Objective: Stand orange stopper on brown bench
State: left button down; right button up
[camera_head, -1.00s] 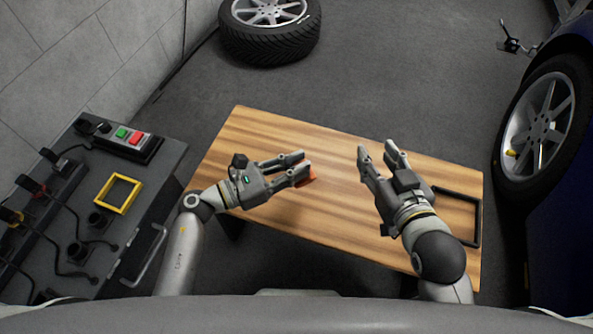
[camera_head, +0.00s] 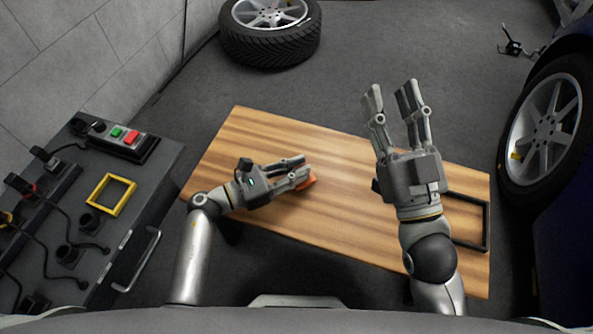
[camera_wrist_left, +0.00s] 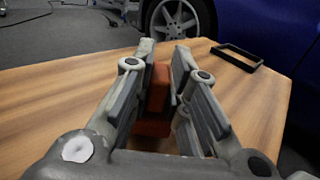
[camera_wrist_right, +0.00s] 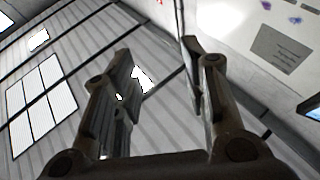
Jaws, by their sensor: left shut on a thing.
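The orange stopper (camera_head: 308,181) is between the fingers of my left gripper (camera_head: 300,173), which is shut on it. The left wrist view shows the stopper (camera_wrist_left: 157,97) upright between the two fingers, with a wider lower part close to the bench top; whether it touches the wood I cannot tell. The brown bench (camera_head: 340,240) is a wooden-topped table below both arms. My right gripper (camera_head: 391,92) is open and empty, raised beyond the bench's far edge in the head view. The right wrist view shows its spread fingers (camera_wrist_right: 155,65) against the ceiling and wall.
A black rectangular frame (camera_head: 487,222) lies at the bench's right end. A dark cabinet (camera_head: 160,185) with a yellow frame (camera_head: 111,195), cables and buttons stands at left. A loose tyre (camera_head: 268,45) lies beyond the bench; a blue car's wheel (camera_head: 548,130) is at right. The bench's middle is clear.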

pick_arm(q)
jog(key=shift+f, duration=0.1)
pick_arm(e)
jog(key=shift+s+r, duration=0.15)
jog(key=shift+r, duration=0.2)
jog(key=shift+t, duration=0.3)
pick_arm(q)
jog(key=c, duration=1.4)
grip_release()
pick_arm(e)
jog(key=shift+s+r, duration=0.15)
jog(key=shift+r, duration=0.05)
